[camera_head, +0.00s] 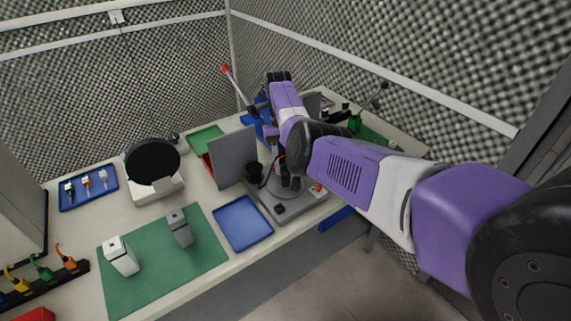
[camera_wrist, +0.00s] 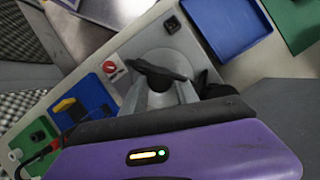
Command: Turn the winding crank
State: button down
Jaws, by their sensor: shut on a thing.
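The winding machine (camera_head: 262,200) is a grey base at the right part of the bench, with a red button (camera_head: 318,188) and a dark round part on top. It also shows in the wrist view as a grey plate (camera_wrist: 145,42). The dark crank (camera_wrist: 150,68) shows in the wrist view as a short bar over the plate. My gripper (camera_wrist: 163,88) is over the plate, shut on the crank; the exact contact is partly hidden by its own body. In the head view my arm covers much of the machine and the crank.
A grey upright panel (camera_head: 232,158) and a black cup (camera_head: 254,171) stand close left of the machine. A blue tray (camera_head: 243,222) lies in front, beside a green mat (camera_head: 150,280) with two grey-white blocks. A red-knobbed lever (camera_head: 225,69) stands behind. Foam walls close off the back.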

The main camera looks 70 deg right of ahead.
jog(key=shift+w+a+r+n+g+h+p, duration=0.1)
jog(key=shift+n+g+h+p, duration=0.35)
jog(key=shift+n, duration=1.25)
jog(key=shift+w+a+n+g+h+p, duration=0.15)
jog(key=shift+n+h+p, duration=0.35)
jog(key=shift+n, duration=0.45)
jog(key=shift+s+d+n+g+h+p, duration=0.1)
jog(key=shift+n+h+p, duration=0.35)
jog(key=shift+n, duration=0.5)
jog(key=shift+a+n+h+p, duration=0.2)
jog(key=shift+n+h, duration=0.2)
jog(key=shift+n, duration=0.9)
jog(key=shift+a+n+h+p, duration=0.15)
jog(key=shift+n+h, duration=0.25)
jog(key=shift+n, duration=0.9)
jog(key=shift+a+n+t+h, duration=0.1)
jog(key=shift+n+t+h, duration=0.35)
jog(key=shift+n, duration=1.25)
jog(key=shift+a+n+t+h, duration=0.1)
jog(key=shift+n+h, duration=0.65)
jog(key=shift+n, duration=0.95)
jog(key=shift+s+n+t+h, duration=0.15)
jog(key=shift+n+t+h, duration=0.2)
jog(key=shift+n, duration=1.05)
jog(key=shift+s+n+t+h, duration=0.1)
jog(key=shift+n+t+h, duration=0.25)
jog(key=shift+n, duration=1.05)
jog(key=shift+n+t, duration=0.25)
jog(key=shift+n, duration=0.15)
